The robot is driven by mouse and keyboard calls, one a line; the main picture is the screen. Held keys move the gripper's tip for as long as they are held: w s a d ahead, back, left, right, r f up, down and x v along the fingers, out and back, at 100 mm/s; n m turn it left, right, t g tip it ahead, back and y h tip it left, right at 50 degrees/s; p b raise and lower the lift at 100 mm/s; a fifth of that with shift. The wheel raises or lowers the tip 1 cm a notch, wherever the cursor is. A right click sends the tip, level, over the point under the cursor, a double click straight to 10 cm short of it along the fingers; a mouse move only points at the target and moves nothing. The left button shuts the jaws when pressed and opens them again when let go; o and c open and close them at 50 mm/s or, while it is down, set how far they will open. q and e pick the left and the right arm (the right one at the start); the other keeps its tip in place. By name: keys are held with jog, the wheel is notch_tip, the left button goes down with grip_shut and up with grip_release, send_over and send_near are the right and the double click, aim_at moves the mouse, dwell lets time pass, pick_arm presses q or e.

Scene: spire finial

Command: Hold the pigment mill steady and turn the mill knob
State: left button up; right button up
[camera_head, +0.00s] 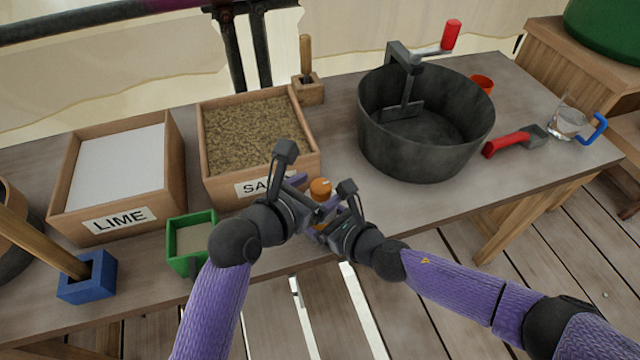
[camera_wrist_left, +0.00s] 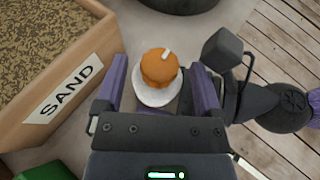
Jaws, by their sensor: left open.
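The pigment mill shows in the left wrist view as an orange knob (camera_wrist_left: 160,66) with a pale mark on top, above a white round part (camera_wrist_left: 150,98). In the head view its orange top (camera_head: 320,187) shows between my two grippers, near the table's front edge; its lower part is mostly hidden. My left gripper (camera_head: 312,193) is open, its purple fingers on either side of the mill; I cannot tell whether they touch it. My right gripper (camera_head: 328,222) is close by on the mill's right side. Its fingers are mostly hidden, so its opening is unclear.
The sand box (camera_head: 222,190) stands just behind and left of the mill. A green container (camera_head: 190,243), the lime box (camera_head: 75,225) and a blue block (camera_head: 88,277) are farther left. A dark pot (camera_head: 425,165) with a crank stands right, beside a red-handled scoop (camera_head: 507,143).

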pick_arm(q)
jog(key=shift+x, duration=0.8)
jog(key=shift+c, duration=0.3)
grip_shut()
